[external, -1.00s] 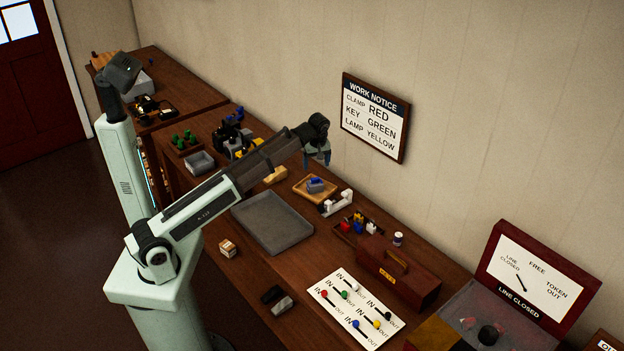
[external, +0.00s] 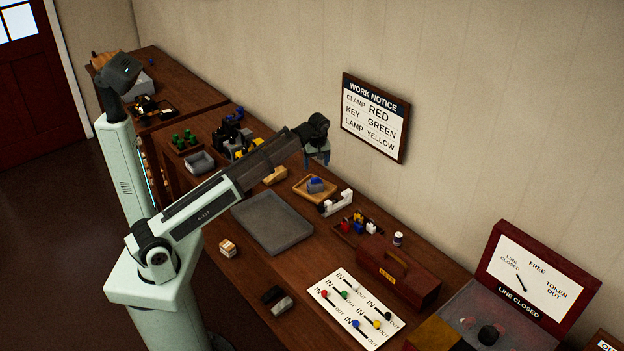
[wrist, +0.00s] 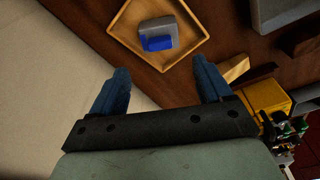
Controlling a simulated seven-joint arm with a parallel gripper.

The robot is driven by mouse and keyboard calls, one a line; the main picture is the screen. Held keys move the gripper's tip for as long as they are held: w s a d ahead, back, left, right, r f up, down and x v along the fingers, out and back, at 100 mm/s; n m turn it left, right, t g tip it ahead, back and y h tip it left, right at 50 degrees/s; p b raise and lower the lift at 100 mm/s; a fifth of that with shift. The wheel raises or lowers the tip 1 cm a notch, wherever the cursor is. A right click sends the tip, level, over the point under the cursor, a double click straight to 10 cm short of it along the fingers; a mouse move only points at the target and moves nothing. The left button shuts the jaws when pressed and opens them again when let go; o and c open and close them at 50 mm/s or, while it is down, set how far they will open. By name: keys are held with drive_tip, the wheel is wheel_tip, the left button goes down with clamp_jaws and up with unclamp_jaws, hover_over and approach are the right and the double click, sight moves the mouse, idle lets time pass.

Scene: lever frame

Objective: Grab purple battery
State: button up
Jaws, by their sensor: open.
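A small block with a blue part and a grey part (external: 315,184) lies in a shallow wooden tray (external: 302,190) near the wall. It also shows in the wrist view (wrist: 158,36), inside the tray (wrist: 184,50) at the top of the picture. My gripper (external: 317,160) hangs above the bench, near and above the tray. In the wrist view my gripper (wrist: 161,70) has its two blue fingers wide apart with nothing between them, and the block lies beyond the fingertips.
A white tape-dispenser-like object (external: 337,203) stands close to the tray's right. A yellow piece (external: 275,175) lies to its left. A large grey tray (external: 270,222) sits in front, mostly empty. A red toolbox (external: 398,278) stands farther right. The wall is close behind.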

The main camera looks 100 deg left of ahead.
drive_tip(key=shift+c, duration=1.2)
drive_tip(key=n+t+h, duration=0.2)
drive_tip(key=t+h, duration=0.6)
drive_tip(key=h, duration=0.5)
approach(398, 240)
drive_tip(key=x, duration=0.4)
drive_tip(key=w+x, duration=0.1)
drive_tip(key=x, duration=0.2)
drive_tip(key=shift+a, duration=0.25)
drive_tip(key=shift+c, duration=0.3)
clamp_jaws()
